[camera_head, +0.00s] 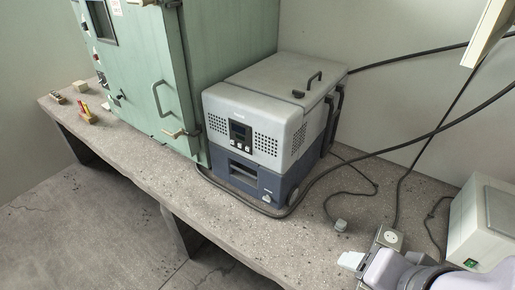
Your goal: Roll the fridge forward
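The fridge (252,128) is a portable box with a light grey upper body and a dark blue lower part, standing upright on the concrete bench. Its front has a small dark display and perforated vents; a black handle (309,83) sits on the lid. A dark upright handle shows at its right side. My gripper (355,262) is at the lower right, with a pale tip pointing left, apart from the fridge. The frame edge cuts off part of my arm, and I cannot tell whether the fingers are open.
A green cabinet (150,75) stands close at the fridge's left. A dark cable (335,172) runs around the fridge's front foot. The bench's front strip (190,200) is mostly clear and ends in an edge.

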